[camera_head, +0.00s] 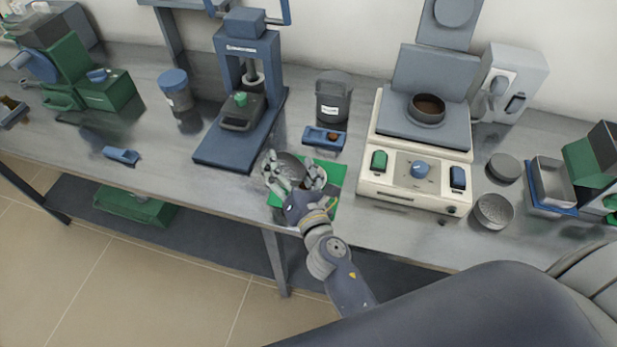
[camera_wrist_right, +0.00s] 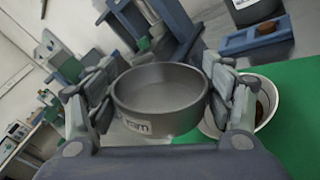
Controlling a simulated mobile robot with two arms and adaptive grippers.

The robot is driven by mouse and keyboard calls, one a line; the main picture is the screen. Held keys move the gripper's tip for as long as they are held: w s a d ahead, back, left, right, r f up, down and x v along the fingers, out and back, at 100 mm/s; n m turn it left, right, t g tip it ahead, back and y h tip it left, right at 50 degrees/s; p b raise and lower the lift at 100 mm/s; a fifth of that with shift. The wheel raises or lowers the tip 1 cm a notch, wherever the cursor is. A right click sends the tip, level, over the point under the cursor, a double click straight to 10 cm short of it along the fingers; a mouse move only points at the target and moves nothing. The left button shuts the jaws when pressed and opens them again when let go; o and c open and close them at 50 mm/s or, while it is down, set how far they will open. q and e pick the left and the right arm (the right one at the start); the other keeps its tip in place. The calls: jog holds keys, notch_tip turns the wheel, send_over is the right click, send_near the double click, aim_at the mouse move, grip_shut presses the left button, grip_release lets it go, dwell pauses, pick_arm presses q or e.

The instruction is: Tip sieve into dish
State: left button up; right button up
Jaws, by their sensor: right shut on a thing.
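My right gripper (camera_head: 296,184) is shut on the sieve (camera_head: 287,166), a round grey metal pan with a white label. In the right wrist view the sieve (camera_wrist_right: 160,90) sits between the two fingers of the right gripper (camera_wrist_right: 160,100). It looks roughly level, its mouth up, and its visible inside is plain grey. A white dish (camera_wrist_right: 267,112) lies on the green mat (camera_head: 333,172), just right of the sieve and partly hidden behind the right finger. Some brown material shows in the dish. My left gripper is not in view.
A blue press (camera_head: 232,155) stands behind left, and a dark lidded jar (camera_head: 333,98) and blue tray (camera_head: 313,136) behind the mat. A cream heating unit (camera_head: 413,185) with a dark pan (camera_head: 427,108) stands at the right. Another round sieve (camera_head: 493,211) lies beyond it.

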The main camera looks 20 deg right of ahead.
jog(key=shift+a+f+n, duration=0.1)
jog(key=shift+f+n, duration=0.1)
jog(key=shift+n, duration=0.5)
jog(key=shift+a+f+n, duration=0.1)
jog(key=shift+f+n, duration=0.3)
jog(key=shift+n, duration=0.6)
jog(key=shift+f+n, duration=0.3)
jog(key=shift+n, duration=0.6)
jog(key=shift+f+n, duration=0.2)
jog(key=shift+n, duration=0.4)
